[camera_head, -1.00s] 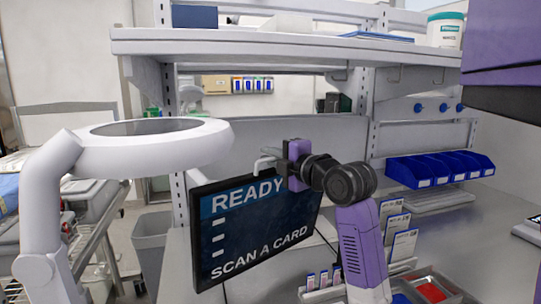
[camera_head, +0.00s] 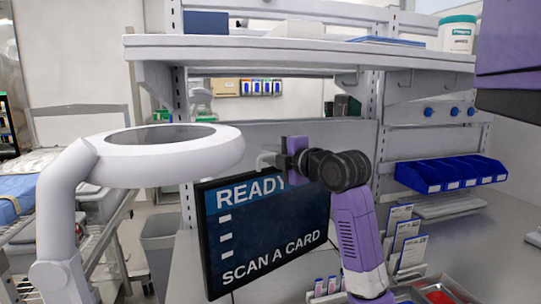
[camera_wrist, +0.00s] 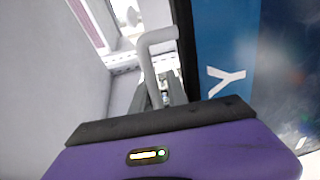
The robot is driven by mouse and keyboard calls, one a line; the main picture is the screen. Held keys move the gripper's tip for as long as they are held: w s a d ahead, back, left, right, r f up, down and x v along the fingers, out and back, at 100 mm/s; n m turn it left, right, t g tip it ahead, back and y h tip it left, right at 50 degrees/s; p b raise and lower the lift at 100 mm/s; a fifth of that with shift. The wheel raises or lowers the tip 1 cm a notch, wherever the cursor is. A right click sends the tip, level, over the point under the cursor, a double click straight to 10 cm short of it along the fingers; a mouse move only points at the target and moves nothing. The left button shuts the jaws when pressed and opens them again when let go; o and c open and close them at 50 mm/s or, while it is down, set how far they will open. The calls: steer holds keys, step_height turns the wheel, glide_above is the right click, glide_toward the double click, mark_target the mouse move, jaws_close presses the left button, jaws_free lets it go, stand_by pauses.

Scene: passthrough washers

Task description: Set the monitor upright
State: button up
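The monitor (camera_head: 265,228) is a dark flat screen reading "READY" and "SCAN A CARD", standing on the bench and turned at an angle. Its lines of text slope up to the right. My gripper (camera_head: 268,158) is at its top edge, near the middle. In the wrist view, the blue screen face (camera_wrist: 232,65) with a letter Y lies right of my gripper (camera_wrist: 158,50). The pale bent finger runs alongside the dark monitor edge. The second finger is not clear, so I cannot tell whether the monitor is gripped. The monitor's back and stand are hidden.
A white ring-shaped lamp (camera_head: 165,150) stands left of the monitor. A shelf (camera_head: 300,52) spans above. Blue bins (camera_head: 450,174) sit at the right. Card holders (camera_head: 402,240) and a tray with a red item (camera_head: 438,297) are near my arm. Bare bench lies at the right.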

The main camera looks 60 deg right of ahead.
steer(key=b+v, duration=0.2)
steer(key=v, duration=0.5)
steer(key=shift+s, duration=0.35)
steer(key=shift+a+f, duration=0.1)
steer(key=shift+a, duration=0.05)
